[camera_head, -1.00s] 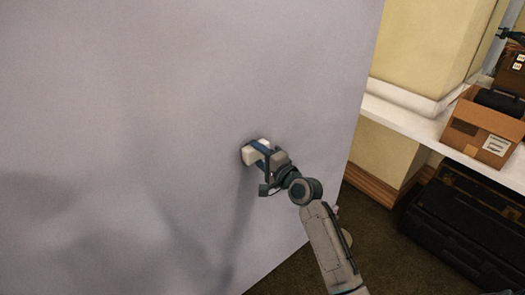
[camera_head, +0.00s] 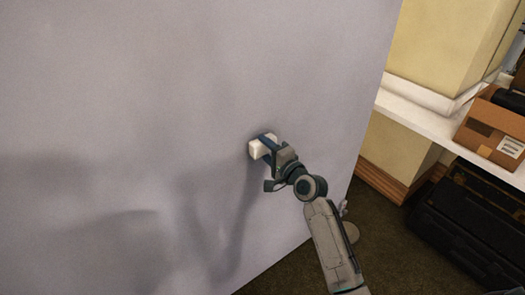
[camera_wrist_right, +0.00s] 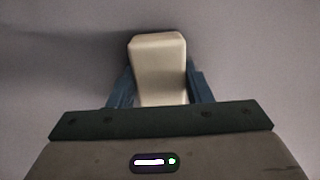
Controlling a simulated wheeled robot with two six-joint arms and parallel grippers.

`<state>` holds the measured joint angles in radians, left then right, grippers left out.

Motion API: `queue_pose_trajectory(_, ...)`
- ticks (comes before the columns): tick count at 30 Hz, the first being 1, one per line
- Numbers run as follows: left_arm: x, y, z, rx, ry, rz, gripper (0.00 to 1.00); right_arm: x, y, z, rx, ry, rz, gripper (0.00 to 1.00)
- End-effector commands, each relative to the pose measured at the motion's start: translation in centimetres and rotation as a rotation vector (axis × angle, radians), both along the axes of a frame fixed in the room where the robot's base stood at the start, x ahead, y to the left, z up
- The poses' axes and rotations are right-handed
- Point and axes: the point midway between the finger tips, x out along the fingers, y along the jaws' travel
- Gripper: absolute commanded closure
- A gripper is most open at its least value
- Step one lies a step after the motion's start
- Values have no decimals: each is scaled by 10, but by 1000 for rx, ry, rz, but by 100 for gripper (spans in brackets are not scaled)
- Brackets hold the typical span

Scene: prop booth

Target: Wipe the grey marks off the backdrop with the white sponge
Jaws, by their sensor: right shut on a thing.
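The white sponge (camera_head: 260,148) is a small block held at the backdrop (camera_head: 200,80), a large pale grey-lilac panel that fills the left and middle of the head view. My right gripper (camera_head: 268,145) is shut on the sponge. The right wrist view shows the sponge (camera_wrist_right: 158,68) between the two blue fingers, with its far end at or very near the panel; exact contact is hard to tell. Dark soft patches on the lower left of the backdrop look like shadows, and I cannot clearly pick out grey marks. My left gripper is not in view.
Right of the panel's edge, a white shelf (camera_head: 425,118) holds a cardboard box (camera_head: 490,130) with dark items. Black cases (camera_head: 470,225) stand below it on the dark carpet (camera_head: 385,235). The panel around the sponge is free of objects.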

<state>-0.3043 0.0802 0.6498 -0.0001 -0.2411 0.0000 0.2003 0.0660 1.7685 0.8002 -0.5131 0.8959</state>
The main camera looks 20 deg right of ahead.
Motion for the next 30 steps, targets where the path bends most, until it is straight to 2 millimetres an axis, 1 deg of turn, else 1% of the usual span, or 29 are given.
queue_pose_trajectory(4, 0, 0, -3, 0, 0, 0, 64, 4, -14, -1, -3, 0, -1, 73)
queue_pose_trajectory(14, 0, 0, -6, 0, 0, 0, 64, 9, -27, -1, -2, -1, -1, 73)
queue_pose_trajectory(23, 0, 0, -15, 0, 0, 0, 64, 20, -50, -1, -2, -1, -1, 73)
queue_pose_trajectory(30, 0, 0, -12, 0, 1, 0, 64, 19, -53, 0, 1, 0, -1, 73)
